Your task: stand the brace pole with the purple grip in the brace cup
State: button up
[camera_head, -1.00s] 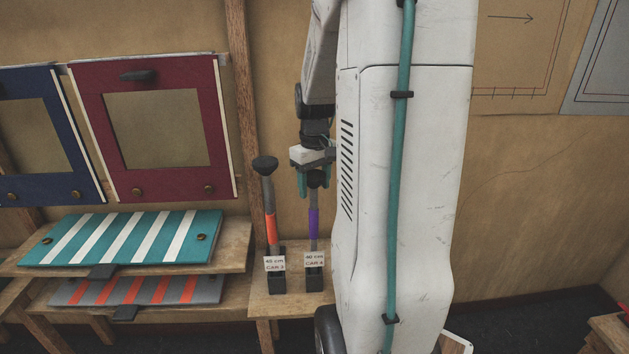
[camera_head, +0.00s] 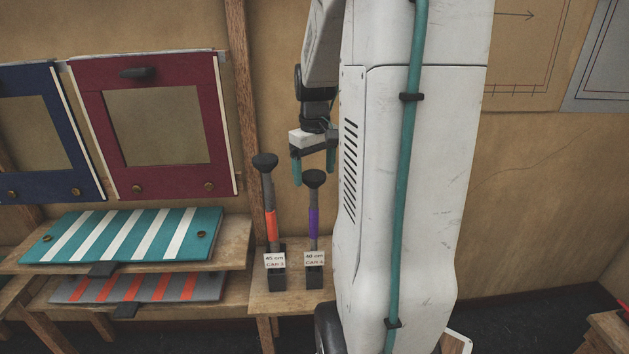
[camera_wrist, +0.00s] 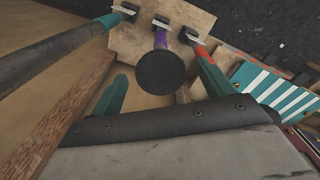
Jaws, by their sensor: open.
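The brace pole with the purple grip (camera_head: 314,222) stands upright in a black holder labelled "40 cm CAR 4" on a small wooden shelf. Its round black head (camera_wrist: 161,72) faces the camera in the wrist view. My gripper (camera_head: 314,168) is open and empty, with its teal fingers around and just above the pole's head. In the wrist view the head shows between the two fingers, apart from both. I cannot make out a brace cup in either view.
A pole with an orange grip (camera_head: 271,225) stands close on the left in its own holder. A teal-gripped pole (camera_wrist: 60,40) shows on the other side in the wrist view. Striped boards (camera_head: 120,238) lie on shelves at left. A wooden post (camera_head: 243,120) rises behind.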

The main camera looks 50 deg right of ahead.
jog(key=shift+r, duration=1.95)
jog(key=s+a+n, duration=0.1)
jog(key=s+a, duration=0.3)
jog(key=a, duration=0.6)
jog(key=s+a+r+n+t, duration=0.1)
jog(key=s+a, duration=0.3)
jog(key=a, duration=0.6)
jog(key=s+a+r+n, duration=0.1)
jog(key=s+a, duration=0.3)
jog(key=a, duration=0.6)
jog(key=shift+a, duration=0.15)
